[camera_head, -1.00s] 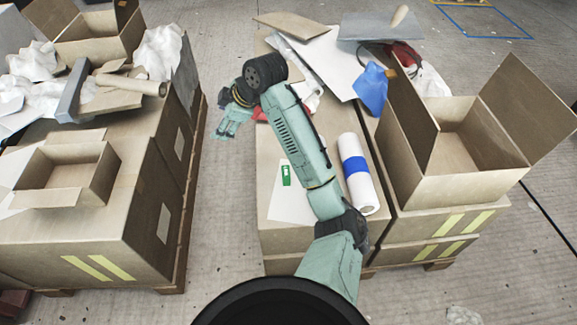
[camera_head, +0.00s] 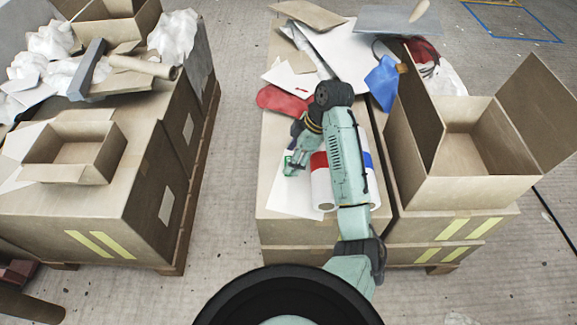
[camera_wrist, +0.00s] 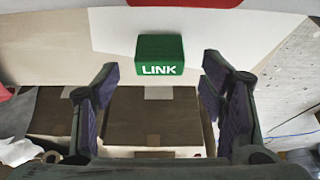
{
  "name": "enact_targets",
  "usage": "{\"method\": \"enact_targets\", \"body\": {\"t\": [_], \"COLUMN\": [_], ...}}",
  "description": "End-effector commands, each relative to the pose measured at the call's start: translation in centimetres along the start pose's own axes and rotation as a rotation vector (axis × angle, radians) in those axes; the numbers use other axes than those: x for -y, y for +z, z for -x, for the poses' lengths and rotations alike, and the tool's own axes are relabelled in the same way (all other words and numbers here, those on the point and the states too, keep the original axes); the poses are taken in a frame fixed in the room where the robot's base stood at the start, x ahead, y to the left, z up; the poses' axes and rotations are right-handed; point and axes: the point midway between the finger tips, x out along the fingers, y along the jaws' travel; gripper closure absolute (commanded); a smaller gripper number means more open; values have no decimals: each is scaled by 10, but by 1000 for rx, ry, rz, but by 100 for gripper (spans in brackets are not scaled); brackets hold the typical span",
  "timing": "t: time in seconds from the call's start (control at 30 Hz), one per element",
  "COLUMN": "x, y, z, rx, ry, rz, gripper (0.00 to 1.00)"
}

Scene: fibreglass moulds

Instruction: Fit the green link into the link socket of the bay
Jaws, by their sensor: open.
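The green link (camera_wrist: 160,55) is a small block with white "LINK" lettering. It lies on a white sheet (camera_wrist: 115,30). In the wrist view my gripper (camera_wrist: 160,85) is open and empty, with its fingers apart on either side of the view and the link centred beyond the gap. In the head view my gripper (camera_head: 294,162) is low over the near box top, close to the green link (camera_head: 288,171), which it partly covers. I cannot make out the bay or its link socket in either view.
A red-banded roll (camera_head: 320,180) and a blue-banded roll (camera_head: 371,185) lie right of the gripper, partly behind my arm. A red glove (camera_head: 282,100) lies beyond it. An open carton (camera_head: 470,180) stands at right. A floor gap separates the left boxes (camera_head: 150,200).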

Motion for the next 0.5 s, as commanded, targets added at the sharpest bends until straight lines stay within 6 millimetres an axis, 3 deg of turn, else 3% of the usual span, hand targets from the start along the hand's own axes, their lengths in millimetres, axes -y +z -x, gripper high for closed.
{"method": "enact_targets", "body": {"t": [0.03,0.2,0.5], "x": [1,0,0], "y": [-2,-1,-1], "z": [-12,-29,-31], "rx": [-4,-2,0], "ry": [-4,-1,1], "rz": [1,0,0], "gripper": [35,35,37]}}
